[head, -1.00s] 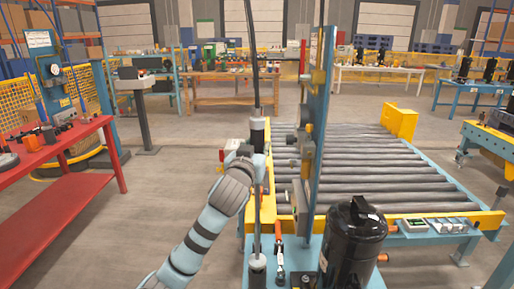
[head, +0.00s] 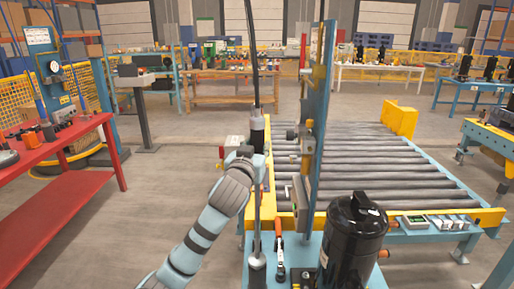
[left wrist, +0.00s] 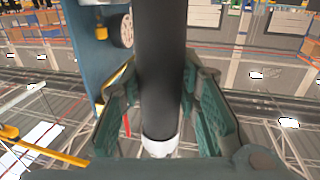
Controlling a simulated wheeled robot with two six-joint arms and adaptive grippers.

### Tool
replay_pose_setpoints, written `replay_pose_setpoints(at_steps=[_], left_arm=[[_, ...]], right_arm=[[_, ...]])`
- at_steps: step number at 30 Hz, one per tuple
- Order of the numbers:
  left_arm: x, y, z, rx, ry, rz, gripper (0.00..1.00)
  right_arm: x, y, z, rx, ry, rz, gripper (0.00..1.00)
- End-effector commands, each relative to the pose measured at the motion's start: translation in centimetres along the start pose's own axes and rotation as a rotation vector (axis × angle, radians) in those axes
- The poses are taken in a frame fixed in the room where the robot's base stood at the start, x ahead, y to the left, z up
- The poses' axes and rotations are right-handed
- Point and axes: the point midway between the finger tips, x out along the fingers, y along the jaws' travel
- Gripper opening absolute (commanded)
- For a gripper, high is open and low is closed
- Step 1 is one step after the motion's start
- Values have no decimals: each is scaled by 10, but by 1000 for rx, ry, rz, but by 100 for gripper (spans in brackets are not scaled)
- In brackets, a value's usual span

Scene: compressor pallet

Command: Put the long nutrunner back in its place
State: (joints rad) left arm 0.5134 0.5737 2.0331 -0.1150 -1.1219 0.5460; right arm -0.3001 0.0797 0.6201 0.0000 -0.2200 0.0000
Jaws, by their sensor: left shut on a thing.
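The long nutrunner (head: 257,134) stands about upright at the left edge of the roller conveyor, with a dark body and a long thin grey shaft (head: 257,215). My left gripper (head: 245,155) is shut on its body. In the left wrist view, the dark cylinder of the nutrunner (left wrist: 161,70) runs between the green finger pads of my left gripper (left wrist: 165,115), with a pale collar below. The shaft's lower end is at a grey cup-like part (head: 257,262); I cannot tell if it is seated there. My right gripper is not in view.
A blue upright panel (head: 322,120) with fittings stands just right of the nutrunner. A black compressor (head: 352,245) stands at the front. The roller conveyor (head: 370,165) is bare behind. A red table (head: 65,150) with tools is at the left, with open floor between.

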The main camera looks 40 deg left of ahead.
Motion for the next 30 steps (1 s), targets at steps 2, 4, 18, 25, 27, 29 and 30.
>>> replay_pose_setpoints(at_steps=[2,4,18,25,27,29,30], left_arm=[[0,0,-1,0,7,1,0],[0,0,0,0,7,1,0],[0,0,8,0,6,1,0],[0,0,12,0,6,1,0],[0,0,14,0,6,1,0],[0,0,14,0,6,1,0],[0,0,15,0,6,1,0]], right_arm=[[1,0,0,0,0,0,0],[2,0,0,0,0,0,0],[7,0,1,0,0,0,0],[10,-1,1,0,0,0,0],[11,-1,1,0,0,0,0],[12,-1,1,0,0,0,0],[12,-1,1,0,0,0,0]])
